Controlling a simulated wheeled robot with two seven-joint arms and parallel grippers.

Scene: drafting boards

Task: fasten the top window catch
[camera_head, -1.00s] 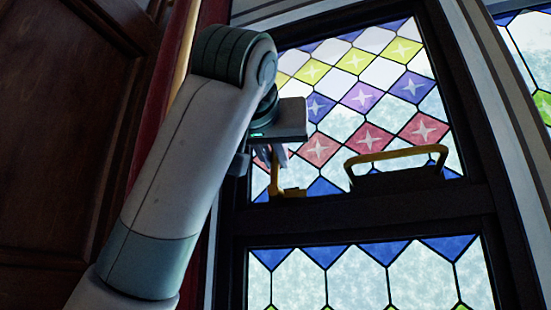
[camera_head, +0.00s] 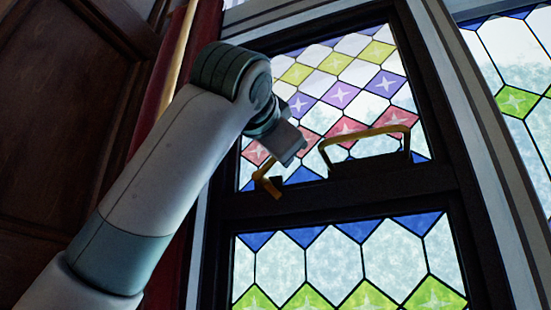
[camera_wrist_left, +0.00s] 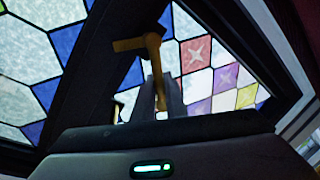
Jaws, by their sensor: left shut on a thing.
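The brass-coloured window catch (camera_head: 268,185) sits at the lower left of the upper stained-glass window (camera_head: 345,85), near the dark crossbar. It looks tilted in the head view. In the left wrist view the catch (camera_wrist_left: 138,44) shows a short arm and a stem running down between the fingers. My left gripper (camera_head: 268,163) is shut on the catch; its fingers (camera_wrist_left: 160,95) show dark in the wrist view. In the head view its fingertips are mostly hidden behind my wrist. My right gripper is not in view.
A brass pull handle (camera_head: 365,137) on a dark base is right of the catch. A dark crossbar (camera_head: 340,197) runs below both, above a lower stained-glass window (camera_head: 345,260). Dark wood panelling (camera_head: 60,130) and a red curtain (camera_head: 165,100) stand at the left.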

